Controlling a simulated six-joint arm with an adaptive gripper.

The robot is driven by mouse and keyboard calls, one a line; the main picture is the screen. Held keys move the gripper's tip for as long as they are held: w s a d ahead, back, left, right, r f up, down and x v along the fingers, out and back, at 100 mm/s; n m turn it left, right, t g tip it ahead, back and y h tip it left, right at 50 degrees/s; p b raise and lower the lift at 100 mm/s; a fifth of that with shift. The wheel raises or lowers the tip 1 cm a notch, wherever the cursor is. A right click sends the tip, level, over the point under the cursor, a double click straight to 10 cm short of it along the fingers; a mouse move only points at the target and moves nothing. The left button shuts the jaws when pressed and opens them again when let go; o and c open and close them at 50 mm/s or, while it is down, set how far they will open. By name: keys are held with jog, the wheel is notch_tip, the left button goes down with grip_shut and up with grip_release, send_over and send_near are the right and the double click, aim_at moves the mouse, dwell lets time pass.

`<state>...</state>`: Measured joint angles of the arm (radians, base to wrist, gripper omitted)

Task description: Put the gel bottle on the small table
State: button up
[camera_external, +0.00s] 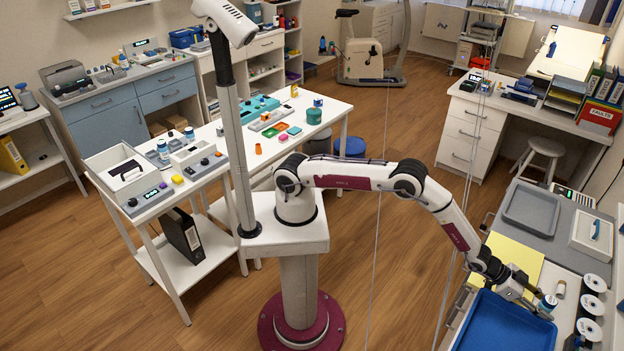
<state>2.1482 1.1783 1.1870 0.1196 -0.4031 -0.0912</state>
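My gripper (535,293) is at the lower right, low over the right-hand workbench, beside the blue tray. A small bottle with a blue top (547,304) is right at its fingertips; it may be the gel bottle, but its label is too small to read. I cannot tell whether the fingers touch it or are closed around it. A small white table (150,211) with a lower shelf stands at the left. Which of these is the gel bottle is not clear.
The small table holds a white box (121,172) and devices. A tall pole stands beside my base. Open floor lies between the benches.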

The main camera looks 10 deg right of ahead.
jog(key=shift+r, duration=0.15)
jog(key=shift+a, duration=0.1)
jog(key=shift+v, duration=5.9)
jog(key=shift+w, duration=0.1)
